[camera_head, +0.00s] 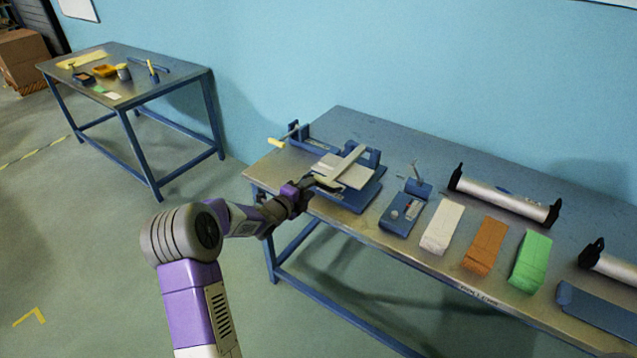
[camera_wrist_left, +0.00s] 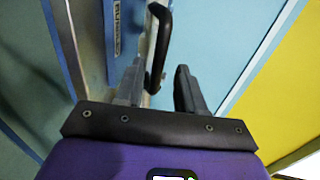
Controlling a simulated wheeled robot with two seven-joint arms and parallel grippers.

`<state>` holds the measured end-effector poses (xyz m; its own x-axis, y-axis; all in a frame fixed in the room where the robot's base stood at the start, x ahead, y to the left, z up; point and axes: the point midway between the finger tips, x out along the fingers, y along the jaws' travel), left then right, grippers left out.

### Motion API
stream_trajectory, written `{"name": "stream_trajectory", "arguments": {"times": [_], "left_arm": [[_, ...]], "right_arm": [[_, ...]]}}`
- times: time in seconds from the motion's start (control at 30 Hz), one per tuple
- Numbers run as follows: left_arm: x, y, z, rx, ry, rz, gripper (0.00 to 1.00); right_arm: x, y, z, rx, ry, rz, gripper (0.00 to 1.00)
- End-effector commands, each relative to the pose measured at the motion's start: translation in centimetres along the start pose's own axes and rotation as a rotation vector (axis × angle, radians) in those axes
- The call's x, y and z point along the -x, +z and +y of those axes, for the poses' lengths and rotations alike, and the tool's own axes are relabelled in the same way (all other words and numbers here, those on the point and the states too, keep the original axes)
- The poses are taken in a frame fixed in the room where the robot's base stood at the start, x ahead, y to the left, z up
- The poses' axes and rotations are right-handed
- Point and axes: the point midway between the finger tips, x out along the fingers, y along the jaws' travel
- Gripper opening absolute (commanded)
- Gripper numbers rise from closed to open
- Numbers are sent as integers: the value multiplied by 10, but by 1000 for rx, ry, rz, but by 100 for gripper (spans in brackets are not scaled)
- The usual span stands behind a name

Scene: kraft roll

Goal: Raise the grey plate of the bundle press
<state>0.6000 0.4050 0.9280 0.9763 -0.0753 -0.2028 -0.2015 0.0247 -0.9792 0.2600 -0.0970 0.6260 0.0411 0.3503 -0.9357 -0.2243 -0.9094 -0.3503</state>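The bundle press stands at the left end of the long workbench in the head view. It has a blue base (camera_head: 360,200), a pale grey plate (camera_head: 354,176) and a lighter bar lying across it. My left gripper (camera_head: 312,185) is at the press's near left side. In the left wrist view my left gripper (camera_wrist_left: 160,72) has its two fingers apart. A black curved handle (camera_wrist_left: 160,30) reaches between them, nearer the left finger; I cannot tell whether it touches. The height of the plate above the base is hard to tell. My right gripper is not in view.
A blue device (camera_head: 403,212), a white bundle (camera_head: 442,227), an orange bundle (camera_head: 485,246) and a green bundle (camera_head: 531,261) lie right of the press. A roller (camera_head: 503,199) stands behind them. A second table (camera_head: 185,82) with small items is at the back left.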

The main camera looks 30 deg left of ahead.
Motion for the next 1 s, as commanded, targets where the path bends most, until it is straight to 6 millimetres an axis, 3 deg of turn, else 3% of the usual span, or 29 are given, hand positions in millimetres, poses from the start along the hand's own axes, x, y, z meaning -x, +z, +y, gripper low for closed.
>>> {"name": "stream_trajectory", "arguments": {"times": [0.1,0.3,0.67,0.93,1.0], "left_arm": [[-20,-1,2,2,0,3,38],[-41,0,1,4,0,1,38],[-47,-1,1,5,2,1,38],[-46,-1,1,5,2,0,0],[-46,-1,1,5,2,0,0]], "right_arm": [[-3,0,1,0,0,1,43],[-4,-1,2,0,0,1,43],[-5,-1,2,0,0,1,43],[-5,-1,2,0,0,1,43],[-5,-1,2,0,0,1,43]]}}
